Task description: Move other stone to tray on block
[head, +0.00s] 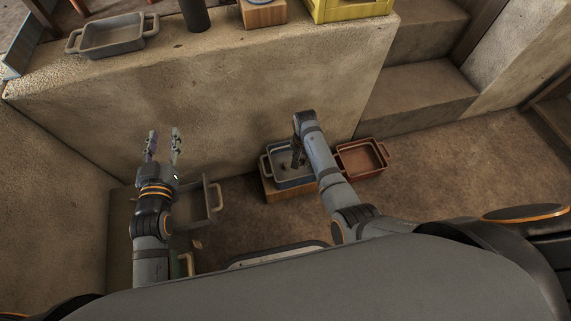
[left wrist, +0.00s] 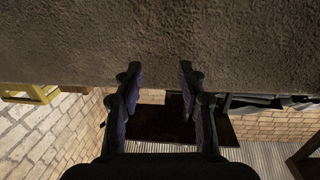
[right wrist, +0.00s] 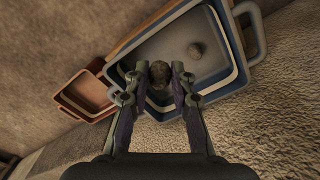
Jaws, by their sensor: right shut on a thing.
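A blue-grey tray (head: 267,168) sits on a wooden block (head: 290,195) on the floor against the wall; the tray also shows in the right wrist view (right wrist: 240,45). My right gripper (head: 297,160) reaches down over the tray. In the right wrist view my right gripper (right wrist: 160,76) is shut on another stone (right wrist: 160,70), held over the tray; whether it touches the tray floor I cannot tell. My left gripper (head: 163,142) is open and empty, in front of the wall, far left of the tray.
A reddish-brown tray (head: 375,158) stands on the floor right of the block. On the wall ledge are a grey tray (head: 112,36), a dark cylinder (head: 195,15), a wooden block (head: 264,13) and a yellow crate (head: 350,10). Steps (head: 415,98) rise at the right.

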